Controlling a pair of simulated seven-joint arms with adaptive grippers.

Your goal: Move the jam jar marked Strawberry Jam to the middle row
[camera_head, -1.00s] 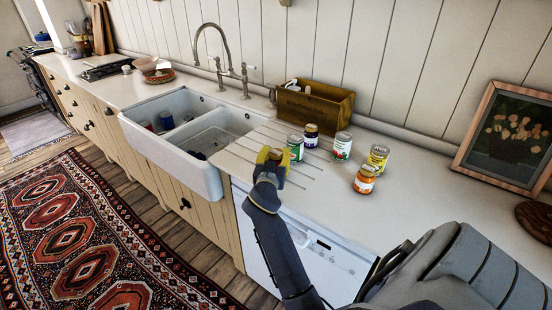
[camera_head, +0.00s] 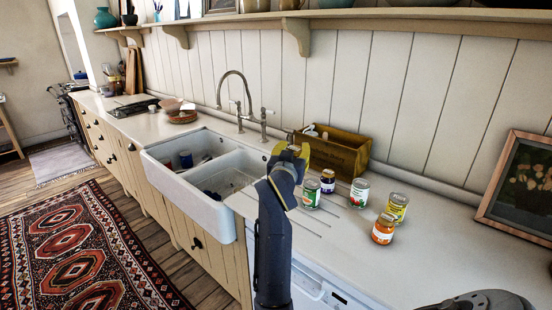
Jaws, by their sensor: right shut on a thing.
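My right gripper (camera_head: 291,154), with yellow fingers, is raised in front of the left end of the wooden box, near the tap. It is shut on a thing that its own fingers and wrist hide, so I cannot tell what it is. No label reading Strawberry Jam is legible in this view. On the counter stand a dark-labelled jar with a pale lid (camera_head: 327,182) and an orange jar (camera_head: 383,230); their lettering is too small to read. My left gripper is not in view.
Behind are the wooden box (camera_head: 336,152) and tap (camera_head: 240,100). A wall shelf (camera_head: 350,14) runs above.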

